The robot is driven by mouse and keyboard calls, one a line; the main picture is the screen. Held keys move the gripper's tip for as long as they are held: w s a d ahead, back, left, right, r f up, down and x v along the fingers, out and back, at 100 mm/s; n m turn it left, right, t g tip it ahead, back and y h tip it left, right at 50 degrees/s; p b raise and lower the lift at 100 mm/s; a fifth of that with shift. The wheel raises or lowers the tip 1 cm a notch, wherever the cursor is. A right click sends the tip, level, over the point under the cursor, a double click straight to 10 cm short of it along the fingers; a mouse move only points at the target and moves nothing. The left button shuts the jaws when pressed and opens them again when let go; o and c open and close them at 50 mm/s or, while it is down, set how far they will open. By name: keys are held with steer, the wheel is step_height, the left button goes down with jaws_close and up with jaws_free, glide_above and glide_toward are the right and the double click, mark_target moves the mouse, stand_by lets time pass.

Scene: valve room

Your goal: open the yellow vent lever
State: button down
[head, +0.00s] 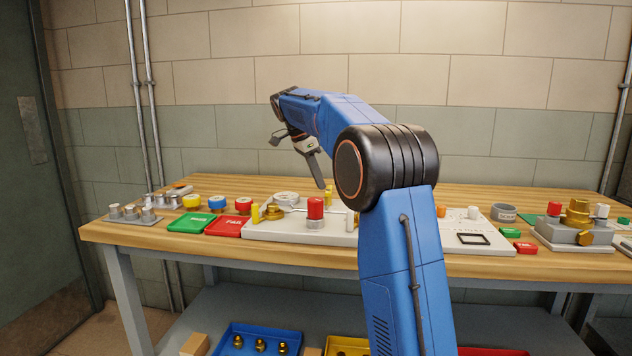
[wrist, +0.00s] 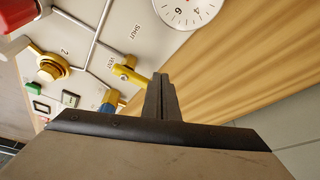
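The yellow vent lever (wrist: 134,76) is on a light panel in the wrist view, between the labels SHUT and VENT. Its handle runs from a round hub toward my fingers. What looks like the same lever shows as a small yellow piece (head: 329,189) just behind the red knob in the head view. My gripper (wrist: 160,76) has its two dark fingers together, with nothing seen between them. Its tips are right beside the lever's free end; I cannot tell whether they touch. In the head view my gripper (head: 321,186) points down over the panel (head: 285,231).
Near the lever are a white dial (wrist: 187,8), a brass valve (wrist: 51,67), a blue fitting (wrist: 108,102) and a red knob (head: 316,208). Bare wood lies behind the panel. Green (head: 191,223) and red (head: 228,226) trays stand left. My arm hides part of the bench.

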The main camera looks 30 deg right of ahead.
steer(key=shift+d, duration=0.3)
stand_by(0.5)
